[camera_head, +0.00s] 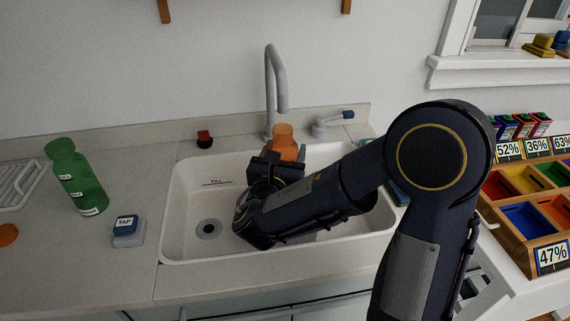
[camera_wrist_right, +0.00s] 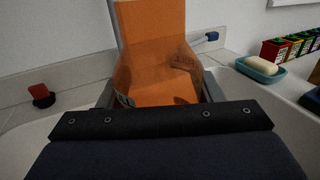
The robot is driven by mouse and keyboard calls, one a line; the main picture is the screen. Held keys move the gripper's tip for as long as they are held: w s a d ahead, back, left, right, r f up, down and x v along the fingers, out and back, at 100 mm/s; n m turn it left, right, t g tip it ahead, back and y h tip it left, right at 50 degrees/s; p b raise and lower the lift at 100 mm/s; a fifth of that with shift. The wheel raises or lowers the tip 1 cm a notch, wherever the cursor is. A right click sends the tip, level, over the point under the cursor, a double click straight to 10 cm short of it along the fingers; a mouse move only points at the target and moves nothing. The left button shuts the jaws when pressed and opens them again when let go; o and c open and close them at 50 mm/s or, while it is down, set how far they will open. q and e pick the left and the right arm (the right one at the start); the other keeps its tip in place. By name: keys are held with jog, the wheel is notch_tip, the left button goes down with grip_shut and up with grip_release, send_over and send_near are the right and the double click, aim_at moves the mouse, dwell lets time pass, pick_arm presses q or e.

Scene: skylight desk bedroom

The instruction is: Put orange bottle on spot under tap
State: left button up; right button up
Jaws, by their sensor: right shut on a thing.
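The orange bottle (camera_head: 283,141) is upright in the sink basin area, below and close to the spout of the grey tap (camera_head: 277,80). My right gripper (camera_head: 277,165) reaches over the white sink (camera_head: 178,225) and is shut on the bottle. In the right wrist view the orange bottle (camera_wrist_right: 155,60) stands between the fingers of my right gripper (camera_wrist_right: 158,98). The bottle's lower part is hidden by the gripper, so I cannot tell whether it touches the basin. The spot under the tap is hidden too. My left gripper is not in view.
A green bottle (camera_head: 75,178) and a blue-topped block marked TAP (camera_head: 126,229) stand on the counter left of the sink. A red knob (camera_head: 204,138) and a blue-tipped lever (camera_head: 330,122) flank the tap. A soap dish (camera_wrist_right: 258,69) is at the right rim.

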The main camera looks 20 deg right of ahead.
jog(key=shift+w+d+f+b, duration=0.1)
jog(key=shift+f+b, duration=0.05)
jog(key=shift+f, duration=0.75)
jog(key=shift+w+d+f+b, duration=0.1)
jog(key=shift+f+b, duration=0.05)
jog(key=shift+f, duration=0.7)
jog(key=shift+a+f, duration=0.1)
jog(key=shift+f+b, duration=0.15)
jog(key=shift+b, duration=0.15)
jog(key=o, duration=1.1)
